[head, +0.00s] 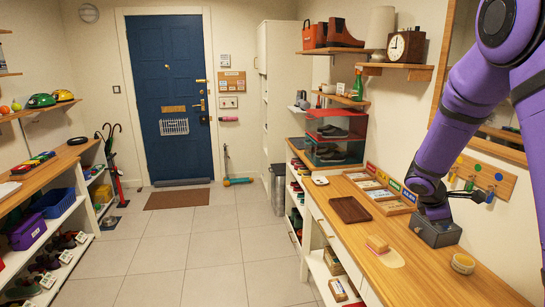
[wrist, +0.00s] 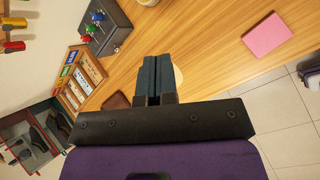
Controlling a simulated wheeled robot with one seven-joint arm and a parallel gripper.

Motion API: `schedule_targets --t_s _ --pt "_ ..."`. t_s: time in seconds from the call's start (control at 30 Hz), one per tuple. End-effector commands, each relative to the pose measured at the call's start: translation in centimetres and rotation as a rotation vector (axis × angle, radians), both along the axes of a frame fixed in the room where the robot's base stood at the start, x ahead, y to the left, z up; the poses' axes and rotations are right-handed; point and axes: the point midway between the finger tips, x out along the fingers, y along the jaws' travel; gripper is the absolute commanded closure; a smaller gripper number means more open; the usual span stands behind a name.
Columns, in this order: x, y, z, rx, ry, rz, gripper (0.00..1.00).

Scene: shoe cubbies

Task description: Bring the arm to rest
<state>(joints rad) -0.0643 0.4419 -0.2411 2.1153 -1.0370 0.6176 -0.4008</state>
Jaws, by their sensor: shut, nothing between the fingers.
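My gripper (wrist: 156,62) shows in the wrist view, its two dark fingers side by side and shut with nothing between them. It is over the wooden counter (wrist: 205,35), apart from the things on it. A pale patch shows beside the fingers, partly hidden by them. In the head view my purple arm (head: 465,105) comes down from the upper right over the counter. Its lower end is near a dark grey box (head: 435,232), and I cannot make out the fingers there. The grey box also shows in the wrist view (wrist: 108,30).
A brown tray (head: 350,209), a sponge-like block (head: 377,243), a small jar (head: 463,263) and a labelled tray (head: 378,190) sit on the counter. A pink pad (wrist: 267,36) lies near its edge. Colored keys hang on a wall board (head: 484,178). The tiled floor (head: 215,255) is open.

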Motion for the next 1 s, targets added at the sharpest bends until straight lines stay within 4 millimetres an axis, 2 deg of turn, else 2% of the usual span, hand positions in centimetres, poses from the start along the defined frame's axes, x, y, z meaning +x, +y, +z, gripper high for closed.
schedule_targets --t_s 0.03,0.2,0.5,0.7,1.0 --pt "-0.8 0.5 1.8 0.025 -0.042 -0.039 1.0" --pt "-3.9 2.3 6.5 0.114 -0.162 -0.183 1.0" --pt "-10.3 5.9 13.3 0.294 -0.345 -0.413 1.0" --pt "-15.2 8.4 16.8 0.424 -0.447 -0.554 1.0" --pt "-22.7 12.5 20.3 0.636 -0.566 -0.739 1.0"
